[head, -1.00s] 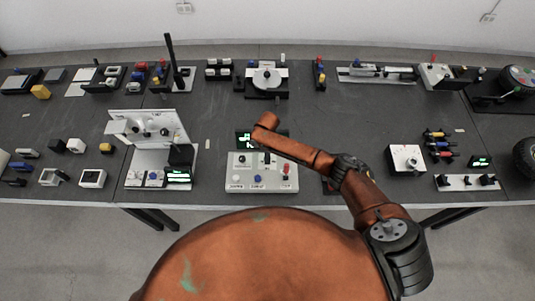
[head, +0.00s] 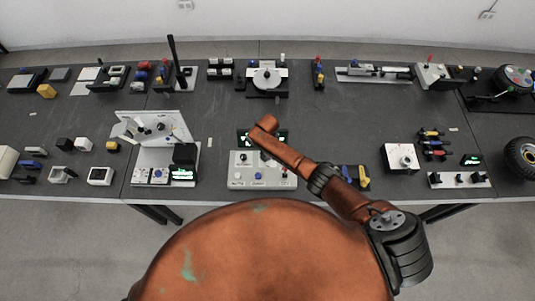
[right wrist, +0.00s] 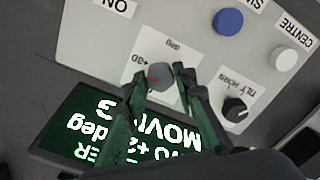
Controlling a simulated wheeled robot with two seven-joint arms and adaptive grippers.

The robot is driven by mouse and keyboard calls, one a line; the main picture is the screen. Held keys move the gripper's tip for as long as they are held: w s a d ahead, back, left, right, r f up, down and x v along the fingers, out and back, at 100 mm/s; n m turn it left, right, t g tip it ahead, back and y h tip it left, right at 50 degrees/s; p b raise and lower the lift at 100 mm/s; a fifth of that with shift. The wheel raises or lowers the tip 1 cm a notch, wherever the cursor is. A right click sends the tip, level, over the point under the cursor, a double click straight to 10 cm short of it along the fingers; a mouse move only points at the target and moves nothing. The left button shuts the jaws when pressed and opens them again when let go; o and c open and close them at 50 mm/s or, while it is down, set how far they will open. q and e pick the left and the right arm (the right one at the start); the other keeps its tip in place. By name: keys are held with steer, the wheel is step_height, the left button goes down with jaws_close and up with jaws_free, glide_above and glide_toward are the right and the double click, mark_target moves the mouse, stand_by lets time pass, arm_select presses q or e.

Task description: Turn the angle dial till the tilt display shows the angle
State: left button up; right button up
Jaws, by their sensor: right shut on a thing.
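The light grey control panel (head: 240,183) stands at the table's front middle. In the right wrist view, my right gripper (right wrist: 159,76) is shut on the angle dial (right wrist: 161,80), a grey round knob with a reddish mark beside a "+30" and "deg" label. One finger is on each side of it. The tilt display (right wrist: 80,128) has bright green-white upside-down text, with "MOVING" and a "+2… deg" value; fingers cover part of it. In the head view my right forearm covers part of the display and dial. My left gripper is not in view.
In the right wrist view, a black tilt horn knob (right wrist: 236,108) sits close beside the right finger. A blue button (right wrist: 228,22) and a white centre button (right wrist: 283,58) are farther off. A tilted white rig (head: 150,128) stands left of the panel.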

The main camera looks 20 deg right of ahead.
steer(key=shift+m, duration=0.6)
steer(key=o, duration=1.2)
steer(key=shift+c, duration=0.2)
step_height(320, 180, up, 12)
